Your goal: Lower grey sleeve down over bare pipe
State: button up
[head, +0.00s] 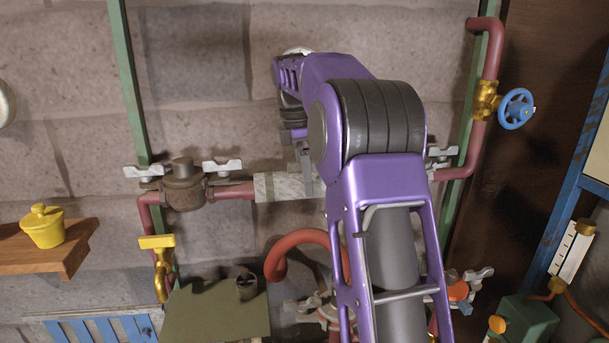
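The grey sleeve (275,187) is a pale, mottled piece lying level in line with the horizontal pipe run at mid-picture. Its right part is hidden behind my purple arm. My gripper (306,174) is mostly hidden by my arm; only a small grey part shows at the sleeve's visible right side. Its fingertips and any hold on the sleeve cannot be made out.
A rusty valve body (183,186) with pale wing handles stands left of the sleeve. A blue handwheel (516,109) is upper right. A yellow pot (43,227) stands on a wooden shelf (60,260). A curved red pipe (280,257) and olive box (215,315) are below.

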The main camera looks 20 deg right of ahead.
aim_at(298, 162)
jog(key=r, duration=0.4)
jog(key=a+r+p, duration=0.1)
jog(key=r, duration=0.3)
jog(key=r+p, duration=0.1)
jog(key=r, duration=0.3)
jog(key=shift+w+a, duration=0.1)
jog(key=shift+a, duration=0.1)
